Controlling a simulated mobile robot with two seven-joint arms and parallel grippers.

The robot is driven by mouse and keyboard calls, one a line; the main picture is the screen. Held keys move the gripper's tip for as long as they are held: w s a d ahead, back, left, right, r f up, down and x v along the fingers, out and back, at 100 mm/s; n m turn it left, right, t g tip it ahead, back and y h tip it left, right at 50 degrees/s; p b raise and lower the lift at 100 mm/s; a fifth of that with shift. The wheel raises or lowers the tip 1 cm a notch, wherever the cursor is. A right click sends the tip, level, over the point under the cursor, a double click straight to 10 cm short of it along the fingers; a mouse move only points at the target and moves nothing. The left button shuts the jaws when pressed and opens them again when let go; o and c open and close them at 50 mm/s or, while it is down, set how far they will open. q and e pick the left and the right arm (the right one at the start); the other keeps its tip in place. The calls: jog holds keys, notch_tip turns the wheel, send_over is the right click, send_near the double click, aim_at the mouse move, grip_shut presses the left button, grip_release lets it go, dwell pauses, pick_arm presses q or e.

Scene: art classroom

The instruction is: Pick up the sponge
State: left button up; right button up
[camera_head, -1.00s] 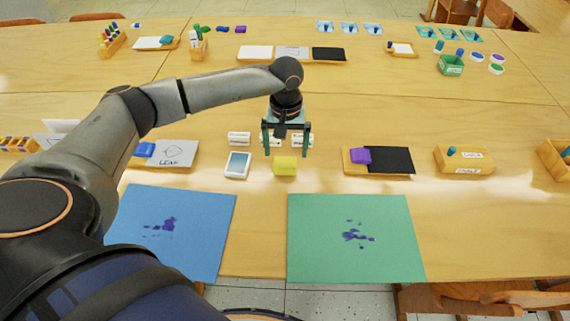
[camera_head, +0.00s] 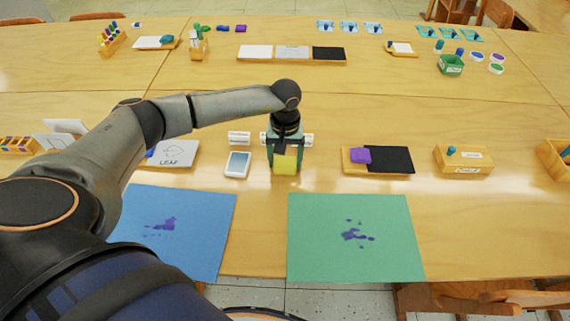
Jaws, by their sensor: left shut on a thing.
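The yellow sponge (camera_head: 285,165) is at the middle of the near table, behind the gap between the blue and green sheets. My left gripper (camera_head: 285,161) reaches down over it from behind, with a finger on each side, and is shut on it. I cannot tell whether the sponge still touches the table. My right gripper is not in view.
A white device (camera_head: 238,164) lies just left of the sponge. Small white labelled blocks (camera_head: 239,138) stand behind. Blue (camera_head: 200,245) and green (camera_head: 310,250) sheets lie in front.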

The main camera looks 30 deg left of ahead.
aim_at(285, 158)
pick_arm(q)
jog(key=c, duration=0.6)
jog(key=shift+r, duration=0.2)
jog(key=shift+r, duration=0.25)
notch_tip(285, 158, up, 2)
jog(key=shift+r, duration=0.1)
jog(key=w+a+r+b, duration=0.1)
jog(key=w+a+r, duration=0.1)
jog(key=w+r, duration=0.2)
jog(key=shift+w+a+r, duration=0.25)
jog(key=shift+a+r, duration=0.05)
jog(key=shift+r, duration=0.65)
jog(key=w+a+r, duration=0.1)
jog(key=w+a+r+b, duration=0.1)
jog(key=w, duration=0.1)
jog(key=w+a+r, duration=0.1)
jog(key=w, duration=0.1)
jog(key=shift+w+a, duration=0.15)
jog(key=shift+w, duration=0.05)
jog(key=shift+w+a+r+b, duration=0.25)
jog(key=shift+w+a+r, duration=0.1)
jog(key=shift+w, duration=0.15)
jog(key=shift+w+a+r+b, duration=0.25)
jog(key=shift+w+a, duration=0.1)
jog(key=shift+w, duration=0.15)
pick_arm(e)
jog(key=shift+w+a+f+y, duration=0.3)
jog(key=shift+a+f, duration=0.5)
